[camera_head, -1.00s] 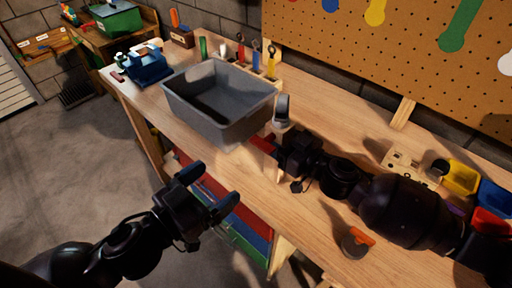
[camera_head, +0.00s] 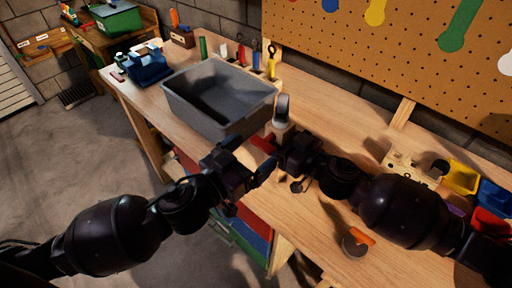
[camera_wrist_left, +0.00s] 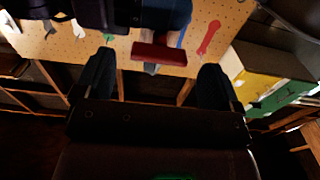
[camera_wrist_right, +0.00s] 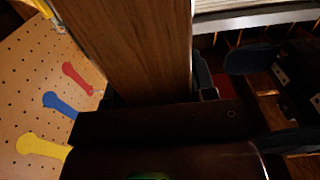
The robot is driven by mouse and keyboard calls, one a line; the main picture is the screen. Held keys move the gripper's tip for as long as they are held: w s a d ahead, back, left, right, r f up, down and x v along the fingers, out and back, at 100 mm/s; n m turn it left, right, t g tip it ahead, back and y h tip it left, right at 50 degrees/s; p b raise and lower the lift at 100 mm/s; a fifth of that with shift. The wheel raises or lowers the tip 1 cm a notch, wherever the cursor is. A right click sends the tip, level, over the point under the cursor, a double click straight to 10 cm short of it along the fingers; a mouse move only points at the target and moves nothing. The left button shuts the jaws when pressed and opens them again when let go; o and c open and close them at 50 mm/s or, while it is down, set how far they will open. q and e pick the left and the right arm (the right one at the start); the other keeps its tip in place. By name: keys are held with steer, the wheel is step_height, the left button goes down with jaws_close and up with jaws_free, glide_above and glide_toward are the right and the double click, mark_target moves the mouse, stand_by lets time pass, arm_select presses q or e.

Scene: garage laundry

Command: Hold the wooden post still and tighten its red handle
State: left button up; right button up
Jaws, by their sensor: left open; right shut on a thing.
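The wooden post (camera_wrist_right: 130,45) fills the upper middle of the right wrist view, between the fingers of my right gripper (camera_head: 283,152), which is shut on it. In the head view my gripper hides most of the post. The red handle (camera_head: 264,144) sticks out beside it toward the left. It shows as a red bar in the left wrist view (camera_wrist_left: 158,53), ahead and between the fingers. My left gripper (camera_head: 250,157) is open and close to the handle, its fingers apart. I cannot tell whether they touch it. Its dark fingers also show at the right wrist view's right side.
A grey bin (camera_head: 218,128) stands on the workbench (camera_head: 310,227) just behind the grippers. An orange-topped object (camera_head: 356,243) lies near the front edge. Yellow (camera_head: 460,177) and blue (camera_head: 494,196) bins stand at the right. Pegboard rises behind.

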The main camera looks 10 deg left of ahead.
arm_select(q)
steer(key=shift+x, duration=0.95)
steer(key=c, duration=0.9)
steer(key=shift+c, duration=0.2)
